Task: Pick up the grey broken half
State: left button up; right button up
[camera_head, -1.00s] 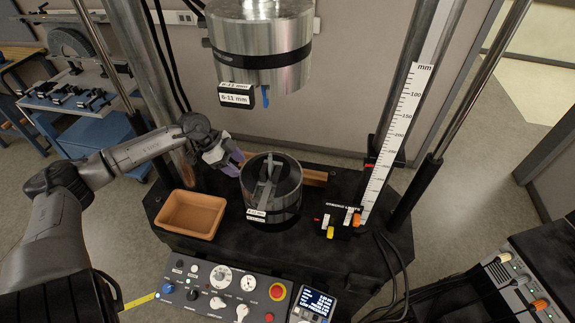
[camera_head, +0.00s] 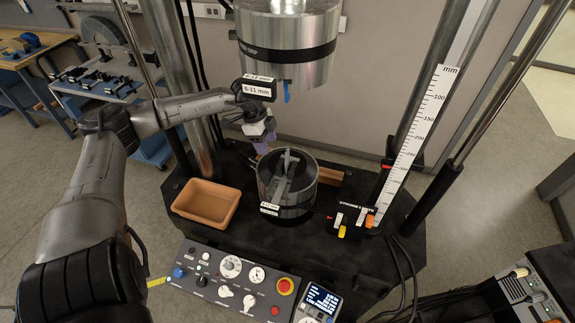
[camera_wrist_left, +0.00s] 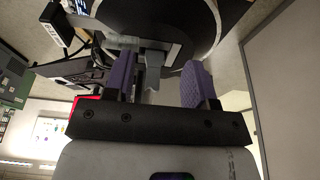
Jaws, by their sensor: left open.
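Grey broken pieces (camera_head: 283,178) stand tilted inside the round metal lower cup (camera_head: 308,192) of the test machine. I cannot clearly tell one half from the other. My left gripper (camera_head: 262,147), with purple fingers, is at the cup's back left rim, close to the top of the grey pieces. In the left wrist view its two fingers (camera_wrist_left: 168,85) are apart, and a grey piece (camera_wrist_left: 151,56) shows beyond and between them. I cannot tell whether a finger touches it. My right gripper is not in view.
The upper metal cylinder (camera_head: 290,50) hangs above the cup. An empty orange-brown tray (camera_head: 207,203) lies left of the cup. A white millimetre scale (camera_head: 415,145) stands at the right. A control panel (camera_head: 235,283) is in front.

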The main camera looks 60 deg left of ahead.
aim_at(289, 158)
pick_arm(q)
jog(key=shift+w+d+p, duration=0.55)
jog(key=shift+w+d, duration=0.75)
jog(key=shift+d, duration=0.15)
jog(key=shift+w+d, duration=0.55)
jog(key=shift+d, duration=0.1)
jog(key=shift+w+d+f+p, duration=0.2)
jog(key=shift+f+p, duration=0.05)
jog(key=shift+p, duration=0.1)
jog(key=shift+p+x, duration=0.35)
jog(key=shift+x, duration=1.95)
jog(key=c, duration=0.8)
